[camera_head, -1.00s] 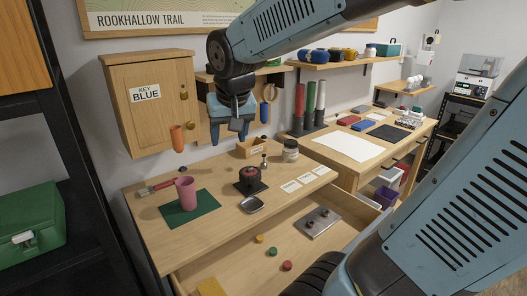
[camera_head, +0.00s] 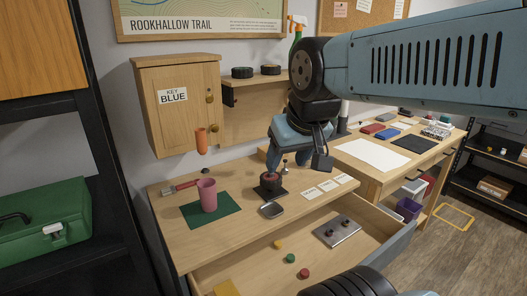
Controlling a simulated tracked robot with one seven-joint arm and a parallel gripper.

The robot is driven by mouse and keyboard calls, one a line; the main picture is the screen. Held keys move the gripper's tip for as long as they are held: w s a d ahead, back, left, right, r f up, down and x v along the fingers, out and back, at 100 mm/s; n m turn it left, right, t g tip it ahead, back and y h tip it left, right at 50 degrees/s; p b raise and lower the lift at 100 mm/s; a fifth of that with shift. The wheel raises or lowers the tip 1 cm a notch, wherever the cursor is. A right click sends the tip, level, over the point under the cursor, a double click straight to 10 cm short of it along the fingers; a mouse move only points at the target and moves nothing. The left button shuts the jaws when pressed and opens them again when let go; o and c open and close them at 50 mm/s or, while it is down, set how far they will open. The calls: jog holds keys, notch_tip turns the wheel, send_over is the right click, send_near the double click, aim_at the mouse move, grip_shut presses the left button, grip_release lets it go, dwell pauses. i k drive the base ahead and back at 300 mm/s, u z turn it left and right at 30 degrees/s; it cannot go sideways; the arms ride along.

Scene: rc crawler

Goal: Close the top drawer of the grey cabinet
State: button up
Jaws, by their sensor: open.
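An open drawer (camera_head: 372,246) with a pale wooden inside and a grey front edge sticks out from under the wooden worktop (camera_head: 240,234), at the lower middle. I take it as the top drawer; the cabinet body below is mostly hidden. In the drawer lie a metal plate (camera_head: 337,232) with dark knobs and small yellow, green and red round pieces (camera_head: 291,258). My gripper (camera_head: 303,160) is open and empty. It appears above the back of the worktop, apart from the drawer, with its fingers pointing down.
On the worktop stand a pink cup (camera_head: 207,195) on a green mat (camera_head: 190,214), a dark round item (camera_head: 270,181), a small metal dish (camera_head: 271,210) and white cards (camera_head: 328,186). A wooden key box (camera_head: 178,105) hangs behind.

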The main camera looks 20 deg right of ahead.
aim_at(373, 238)
jog(key=z, duration=0.75)
jog(key=k, duration=0.7)
jog(key=u, duration=0.45)
